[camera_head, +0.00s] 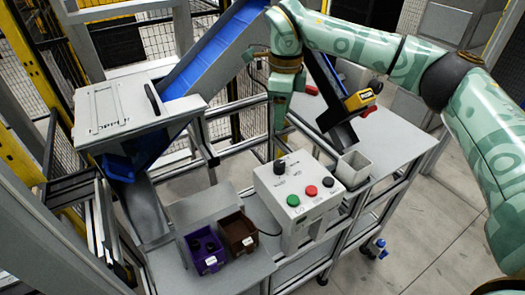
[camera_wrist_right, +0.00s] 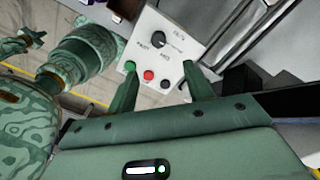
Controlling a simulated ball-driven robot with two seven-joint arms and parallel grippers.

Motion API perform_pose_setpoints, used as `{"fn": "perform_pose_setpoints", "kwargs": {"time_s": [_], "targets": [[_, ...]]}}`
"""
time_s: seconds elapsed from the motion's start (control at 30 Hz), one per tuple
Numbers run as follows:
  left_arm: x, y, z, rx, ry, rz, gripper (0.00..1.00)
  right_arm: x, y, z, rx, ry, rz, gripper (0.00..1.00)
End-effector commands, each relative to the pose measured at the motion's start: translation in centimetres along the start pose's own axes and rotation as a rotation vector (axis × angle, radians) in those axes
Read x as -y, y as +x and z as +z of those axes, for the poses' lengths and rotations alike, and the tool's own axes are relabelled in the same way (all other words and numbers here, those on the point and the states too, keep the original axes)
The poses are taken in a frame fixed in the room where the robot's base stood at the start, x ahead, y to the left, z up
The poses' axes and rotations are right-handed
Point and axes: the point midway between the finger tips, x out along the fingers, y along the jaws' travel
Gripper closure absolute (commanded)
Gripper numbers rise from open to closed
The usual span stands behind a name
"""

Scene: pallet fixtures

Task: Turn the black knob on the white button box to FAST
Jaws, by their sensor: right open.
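The white button box (camera_head: 298,186) stands on the table in the middle of the head view. Its black knob (camera_head: 280,167) is on the sloped top, above a green, a red and a black button. In the right wrist view the knob (camera_wrist_right: 158,43) shows with printed labels around it, too small to read surely; I cannot tell its setting. My right gripper (camera_head: 278,122) points down above and behind the box, apart from the knob. In the wrist view its fingers (camera_wrist_right: 160,72) are open, with nothing between them. My left gripper is not seen.
A purple bin (camera_head: 203,252) and a brown bin (camera_head: 239,234) sit left of the box. A grey open container (camera_head: 354,170) and a yellow-and-black tool (camera_head: 360,100) are to its right. A hopper (camera_head: 135,112) and a blue conveyor (camera_head: 215,48) stand behind left.

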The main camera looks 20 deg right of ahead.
Motion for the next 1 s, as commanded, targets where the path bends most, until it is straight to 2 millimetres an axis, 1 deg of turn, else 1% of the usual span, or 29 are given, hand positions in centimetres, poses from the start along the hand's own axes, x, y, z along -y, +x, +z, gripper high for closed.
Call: {"fn": "perform_pose_setpoints", "kwargs": {"time_s": [0.07, 0.17, 0.27, 0.3, 0.4, 0.6, 0.7, 0.8, 1.0], "targets": [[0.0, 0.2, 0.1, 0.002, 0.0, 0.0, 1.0, 0.1, 0.6, -0.2, -0.008, 0.001, -0.004, 0.48], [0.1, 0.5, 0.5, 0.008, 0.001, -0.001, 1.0, 0.0, 2.4, -0.2, -0.008, 0.002, -0.001, 0.48], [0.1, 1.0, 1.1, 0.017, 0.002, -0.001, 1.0, 0.0, 4.9, -0.1, -0.008, 0.001, 0.002, 0.48], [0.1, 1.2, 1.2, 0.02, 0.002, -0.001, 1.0, 0.0, 6.0, -0.1, -0.008, 0.001, 0.002, 0.48], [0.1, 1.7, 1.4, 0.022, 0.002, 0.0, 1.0, -0.1, 8.7, -0.1, -0.007, 0.002, 0.003, 0.48], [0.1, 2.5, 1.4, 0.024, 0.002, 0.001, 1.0, 0.0, 13.1, -0.1, -0.005, 0.003, 0.002, 0.48], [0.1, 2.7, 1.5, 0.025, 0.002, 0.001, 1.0, 0.0, 14.7, -0.1, -0.004, 0.002, 0.0, 0.48], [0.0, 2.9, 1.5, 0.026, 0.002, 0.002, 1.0, 0.0, 15.6, -0.1, -0.003, 0.002, 0.0, 0.48], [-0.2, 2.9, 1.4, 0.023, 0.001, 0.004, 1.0, 0.0, 16.1, -0.1, -0.002, 0.002, -0.003, 0.48]]}}
